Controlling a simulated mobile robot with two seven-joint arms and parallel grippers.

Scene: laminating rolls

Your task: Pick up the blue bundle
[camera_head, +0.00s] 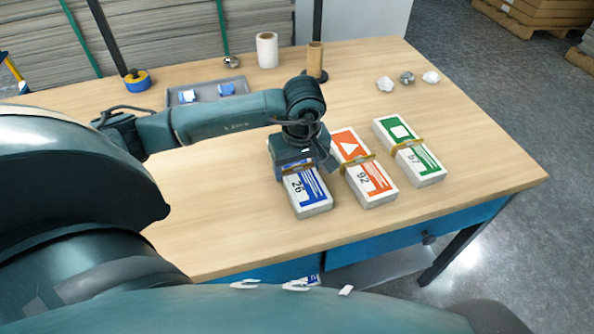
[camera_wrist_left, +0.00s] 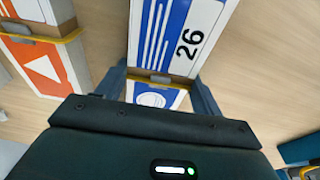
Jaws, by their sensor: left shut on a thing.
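The blue bundle (camera_head: 307,193) is a white and blue block marked 26 with a tan band around it, on the wooden table. My left gripper (camera_head: 296,172) comes down over its far half from above and is shut on it. The gripper hides the far part of the bundle in the head view. In the left wrist view the blue bundle (camera_wrist_left: 178,40) lies between the two fingers (camera_wrist_left: 160,88), one on each long side. I cannot tell whether it is lifted off the table. My right gripper is not in view.
An orange bundle (camera_head: 371,181) marked 92 lies close to the right of the blue one, and a green bundle (camera_head: 423,165) beyond it. A grey tray (camera_head: 240,80), a white roll (camera_head: 267,50), a brown roll (camera_head: 314,60) and crumpled pieces (camera_head: 386,84) are at the back. The table's left front is clear.

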